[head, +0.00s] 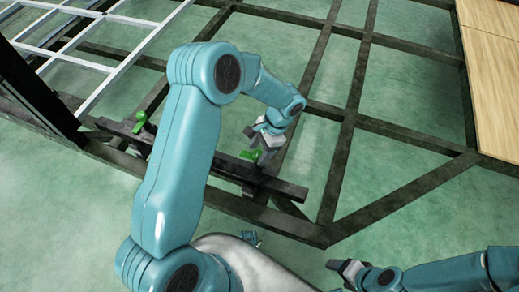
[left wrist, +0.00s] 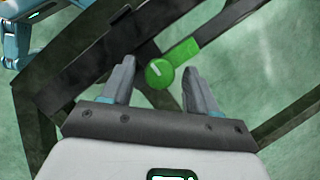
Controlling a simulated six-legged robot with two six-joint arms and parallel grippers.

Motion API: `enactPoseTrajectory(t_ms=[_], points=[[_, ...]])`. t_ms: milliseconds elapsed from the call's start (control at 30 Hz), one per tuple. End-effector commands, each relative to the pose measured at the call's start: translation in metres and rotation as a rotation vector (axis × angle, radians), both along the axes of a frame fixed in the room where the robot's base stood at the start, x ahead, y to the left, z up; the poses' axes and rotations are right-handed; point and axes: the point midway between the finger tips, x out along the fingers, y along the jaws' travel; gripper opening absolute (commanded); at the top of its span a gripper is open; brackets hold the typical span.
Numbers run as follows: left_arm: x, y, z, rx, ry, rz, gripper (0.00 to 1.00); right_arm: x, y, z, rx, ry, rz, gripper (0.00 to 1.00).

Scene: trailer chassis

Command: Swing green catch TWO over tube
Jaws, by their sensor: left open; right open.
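One green catch (head: 250,155) sits on a dark tube (head: 228,168) at the middle of the head view. A second green catch (head: 140,122) stands on the same tube further left. I cannot read which is TWO. My left gripper (head: 258,143) is open right at the nearer catch. In the left wrist view, this catch's round head (left wrist: 159,73) lies between the two open fingertips, and its flat arm (left wrist: 183,52) points up and right. Contact cannot be told. My right gripper (head: 346,270) is open and empty at the bottom right.
Dark chassis beams (head: 340,120) cross the floor behind and right of the catch. A pale metal grid (head: 85,45) is at the upper left, with a dark upright post (head: 35,95) near it. Wooden boards (head: 495,70) lie at the upper right.

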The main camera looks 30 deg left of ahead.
Motion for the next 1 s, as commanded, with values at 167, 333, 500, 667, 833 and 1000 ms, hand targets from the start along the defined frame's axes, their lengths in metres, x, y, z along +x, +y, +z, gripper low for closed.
enactPoseTrajectory(t_ms=[167,333,500,667,833,1000], points=[[0.0001,0.0000,0.0002,0.000,0.000,0.000,0.17,0.0000,0.0000,0.0001,0.000,0.000,0.000,0.73],[0.0002,0.0000,0.0003,0.000,0.000,0.001,0.05,0.0000,0.0000,0.0001,0.000,0.000,0.000,0.73],[0.0003,0.0003,0.0004,-0.001,0.000,0.026,0.05,0.0000,0.0000,0.0002,0.000,0.000,0.000,0.73],[0.0005,0.0010,0.0004,0.000,0.000,0.095,0.05,0.0000,0.0000,0.0005,0.000,0.000,0.000,0.73],[0.0010,0.0017,0.0007,0.000,0.000,0.222,0.05,0.0000,0.0000,0.0011,0.000,0.000,0.000,0.73],[0.0015,0.0028,0.0009,-0.001,-0.002,0.382,0.05,0.0000,0.0000,0.0021,0.000,0.000,0.000,0.73]])
